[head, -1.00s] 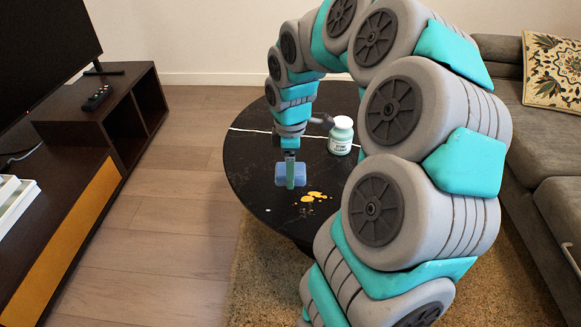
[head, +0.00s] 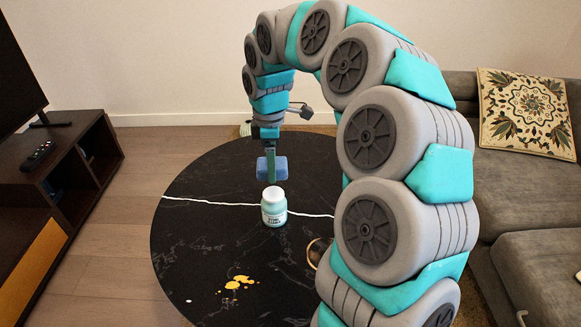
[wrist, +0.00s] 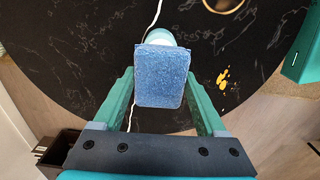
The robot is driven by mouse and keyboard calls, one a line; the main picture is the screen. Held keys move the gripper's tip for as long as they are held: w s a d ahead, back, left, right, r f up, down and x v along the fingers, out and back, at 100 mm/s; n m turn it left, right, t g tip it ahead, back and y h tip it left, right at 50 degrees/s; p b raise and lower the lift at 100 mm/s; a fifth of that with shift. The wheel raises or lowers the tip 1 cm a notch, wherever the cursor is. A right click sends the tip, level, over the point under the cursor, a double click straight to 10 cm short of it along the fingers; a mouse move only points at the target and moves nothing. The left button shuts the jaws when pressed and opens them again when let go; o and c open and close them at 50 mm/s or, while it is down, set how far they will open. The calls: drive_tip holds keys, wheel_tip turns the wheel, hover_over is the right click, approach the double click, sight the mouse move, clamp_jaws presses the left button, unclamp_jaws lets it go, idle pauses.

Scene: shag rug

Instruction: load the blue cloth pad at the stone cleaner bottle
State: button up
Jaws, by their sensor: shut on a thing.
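My gripper (head: 270,166) is shut on the blue cloth pad (head: 281,168), which also shows between the two fingers in the wrist view (wrist: 162,76). The pad is held above the black table. The stone cleaner bottle (head: 274,207), pale green with a white lid and a label, stands upright on the table. In the head view it shows just below the pad. In the wrist view the pad hides most of the bottle, and only its top part (wrist: 160,37) shows past the pad's edge. I cannot tell the exact gap between pad and bottle.
The round black table (head: 200,240) has white veins. A yellow spill (head: 238,284) lies toward its front. A round-rimmed thing (head: 318,252) is partly hidden by my arm. A dark cabinet (head: 75,165) stands at left and a grey sofa (head: 510,200) at right.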

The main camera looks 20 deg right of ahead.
sight(273, 193)
drive_tip(key=shift+f, duration=0.2)
drive_tip(key=shift+f+b, duration=1.2)
drive_tip(key=shift+f, duration=1.6)
drive_tip(key=shift+f, duration=0.65)
drive_tip(key=shift+r, duration=0.1)
drive_tip(key=shift+r+p, duration=1.2)
drive_tip(key=shift+r, duration=2.3)
